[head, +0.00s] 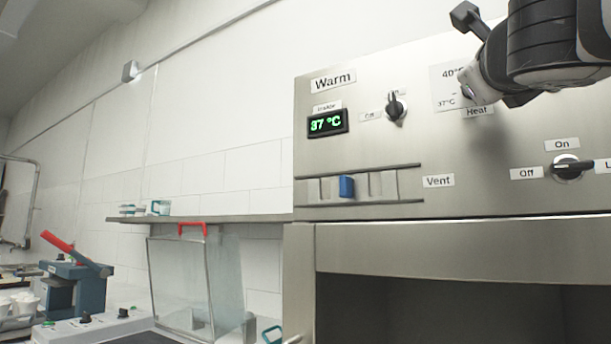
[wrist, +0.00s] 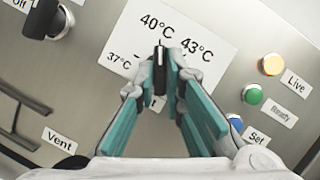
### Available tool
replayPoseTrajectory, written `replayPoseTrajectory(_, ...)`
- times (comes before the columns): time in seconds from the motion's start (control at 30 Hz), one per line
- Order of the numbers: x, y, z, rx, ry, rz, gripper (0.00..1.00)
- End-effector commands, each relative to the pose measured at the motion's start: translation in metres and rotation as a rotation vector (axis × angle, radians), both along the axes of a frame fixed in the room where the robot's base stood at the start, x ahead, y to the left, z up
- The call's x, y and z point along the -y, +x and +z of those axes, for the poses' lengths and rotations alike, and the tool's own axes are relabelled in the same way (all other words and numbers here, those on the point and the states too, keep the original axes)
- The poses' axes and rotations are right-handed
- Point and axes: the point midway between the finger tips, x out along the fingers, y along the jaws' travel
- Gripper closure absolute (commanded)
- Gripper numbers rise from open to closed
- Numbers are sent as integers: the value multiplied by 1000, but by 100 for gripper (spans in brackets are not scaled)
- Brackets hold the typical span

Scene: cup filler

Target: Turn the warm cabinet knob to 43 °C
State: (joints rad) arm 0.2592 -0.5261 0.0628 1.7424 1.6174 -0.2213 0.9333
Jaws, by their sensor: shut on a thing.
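The warm cabinet (head: 455,245) has a steel front labelled "Warm". Its heat knob (wrist: 160,60) is black with a white line. It sits on a white scale plate (wrist: 190,28) marked 37, 40 and 43 °C. The line points up in the wrist view, about at the 40 °C mark. My gripper (wrist: 161,82) is shut on this knob, one teal-backed finger on each side. In the head view my gripper (head: 486,88) covers the knob and part of the plate (head: 446,78). The green display (head: 327,123) under "Inside" reads 37 °C.
A black switch (head: 396,106) with an "Off" label is left of the plate, above a blue vent slider (head: 346,187). Another black switch (head: 567,168) is below right. Yellow (wrist: 272,64), green (wrist: 252,94) and blue (wrist: 236,123) round parts lie right of my fingers.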

Motion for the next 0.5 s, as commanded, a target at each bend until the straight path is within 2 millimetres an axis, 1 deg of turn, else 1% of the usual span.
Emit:
replayPoseTrajectory(0.03,-1,2,-7,25,36,2,100)
replayPoseTrajectory(0.5,-4,5,-6,285,399,2,100)
